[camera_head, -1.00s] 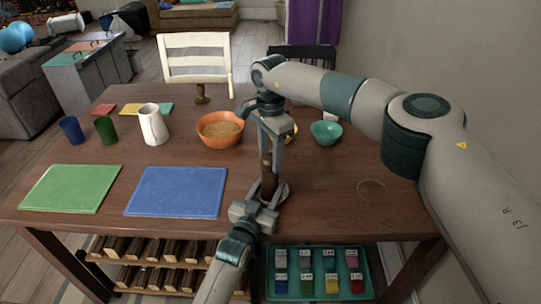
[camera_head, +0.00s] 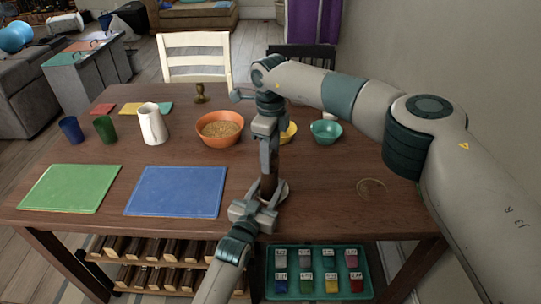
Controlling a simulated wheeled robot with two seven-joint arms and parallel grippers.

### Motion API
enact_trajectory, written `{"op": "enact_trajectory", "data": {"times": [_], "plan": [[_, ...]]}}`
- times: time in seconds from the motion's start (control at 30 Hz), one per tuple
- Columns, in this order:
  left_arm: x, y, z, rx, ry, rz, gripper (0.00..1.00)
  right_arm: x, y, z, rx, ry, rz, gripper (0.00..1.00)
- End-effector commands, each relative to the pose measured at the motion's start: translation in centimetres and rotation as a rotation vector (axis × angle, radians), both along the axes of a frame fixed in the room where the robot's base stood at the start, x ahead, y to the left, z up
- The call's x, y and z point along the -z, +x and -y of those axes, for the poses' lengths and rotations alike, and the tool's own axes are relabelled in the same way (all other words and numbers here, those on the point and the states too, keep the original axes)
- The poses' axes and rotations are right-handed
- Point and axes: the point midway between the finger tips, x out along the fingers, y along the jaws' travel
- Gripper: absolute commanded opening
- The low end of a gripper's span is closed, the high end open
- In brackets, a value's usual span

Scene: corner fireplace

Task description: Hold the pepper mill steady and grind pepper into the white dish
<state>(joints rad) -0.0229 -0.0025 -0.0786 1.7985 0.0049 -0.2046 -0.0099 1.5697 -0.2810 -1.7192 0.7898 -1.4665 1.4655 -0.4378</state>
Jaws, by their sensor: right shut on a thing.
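The brown pepper mill (camera_head: 268,186) stands upright near the table's front edge, mostly covered by my grippers. My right gripper (camera_head: 269,168) points down from above and is shut on the mill's upper part. My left gripper (camera_head: 267,203) reaches in from the front at the mill's lower part; its fingers are beside the mill, but their grip on it is unclear. The white dish (camera_head: 284,190) shows only as a pale rim behind my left gripper, at the mill's foot. Its contents are hidden.
An orange bowl (camera_head: 220,141), yellow bowl (camera_head: 289,132) and teal bowl (camera_head: 326,132) stand behind. A blue mat (camera_head: 176,192) and green mat (camera_head: 70,189) lie left, with a white pitcher (camera_head: 152,124) behind. The table's right front is mostly clear.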

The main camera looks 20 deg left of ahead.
Motion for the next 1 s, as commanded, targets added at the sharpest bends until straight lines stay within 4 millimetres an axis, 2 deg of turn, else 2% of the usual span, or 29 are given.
{"op": "enact_trajectory", "data": {"times": [0.7,1.0], "plan": [[0.13,-0.04,0.02,0.000,0.000,-0.003,0.10,-0.10,-0.10,-0.07,0.664,0.001,0.002,0.20],[0.14,-0.05,0.02,0.000,0.000,-0.003,0.10,-0.11,-0.11,-0.10,0.836,0.001,0.002,0.20]]}}
